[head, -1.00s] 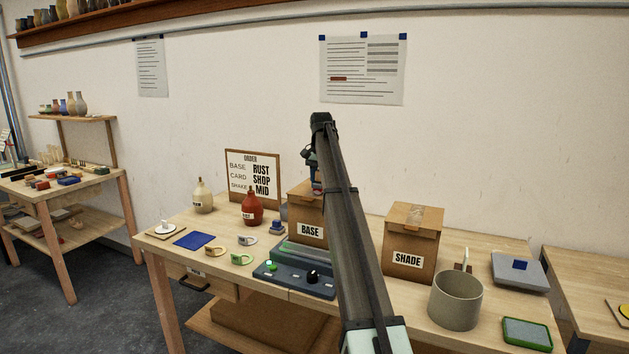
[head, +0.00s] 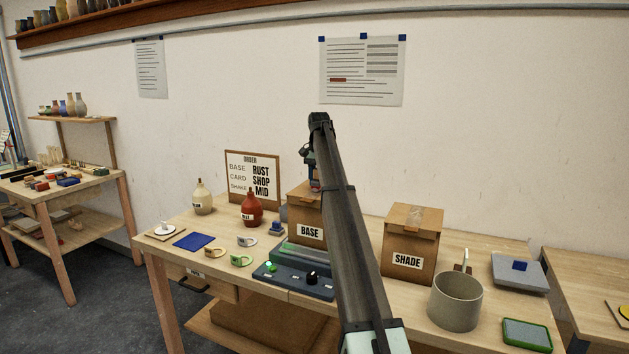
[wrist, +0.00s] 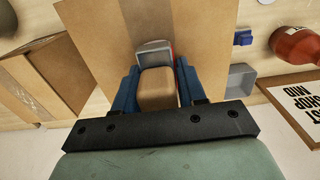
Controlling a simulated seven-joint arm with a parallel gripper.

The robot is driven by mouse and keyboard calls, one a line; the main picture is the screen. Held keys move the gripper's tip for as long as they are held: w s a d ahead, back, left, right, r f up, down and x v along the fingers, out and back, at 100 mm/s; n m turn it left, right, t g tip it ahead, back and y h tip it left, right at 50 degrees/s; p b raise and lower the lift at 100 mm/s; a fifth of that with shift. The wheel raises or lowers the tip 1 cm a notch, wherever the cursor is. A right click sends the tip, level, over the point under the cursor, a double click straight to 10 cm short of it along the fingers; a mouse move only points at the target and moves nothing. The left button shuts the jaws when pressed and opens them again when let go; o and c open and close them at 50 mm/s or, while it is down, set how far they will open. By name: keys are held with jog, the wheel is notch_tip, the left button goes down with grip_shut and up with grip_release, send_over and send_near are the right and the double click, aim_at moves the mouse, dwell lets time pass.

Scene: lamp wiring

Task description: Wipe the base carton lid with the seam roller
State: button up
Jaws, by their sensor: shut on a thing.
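The base carton (head: 308,232) is a brown cardboard box labelled BASE, partly hidden behind my arm in the head view. Its lid with a lengthwise tape seam fills the upper middle of the wrist view (wrist: 208,35). My gripper (wrist: 158,92) has blue fingers shut on the seam roller (wrist: 157,88), which shows a tan block-like part and a grey end with a red edge. The roller's end lies over the lid; I cannot tell whether it touches. In the head view my gripper (head: 315,178) is just above the carton, mostly hidden by my arm.
The shade carton (head: 410,243) stands to the right, with a grey pot (head: 455,300) in front. A rust bottle (head: 251,208) and an order board (head: 252,177) stand left of the base carton. A dark control box (head: 295,278) sits in front of it.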

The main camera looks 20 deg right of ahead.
jog(key=shift+s+d, duration=0.65)
jog(key=shift+s, duration=0.05)
jog(key=shift+d, duration=0.3)
jog(key=shift+w+d, duration=0.25)
jog(key=shift+w, duration=0.4)
jog(key=shift+w+a, duration=1.35)
jog(key=shift+a, duration=0.1)
notch_tip(320, 180, up, 8)
jog(key=shift+s+r, duration=0.15)
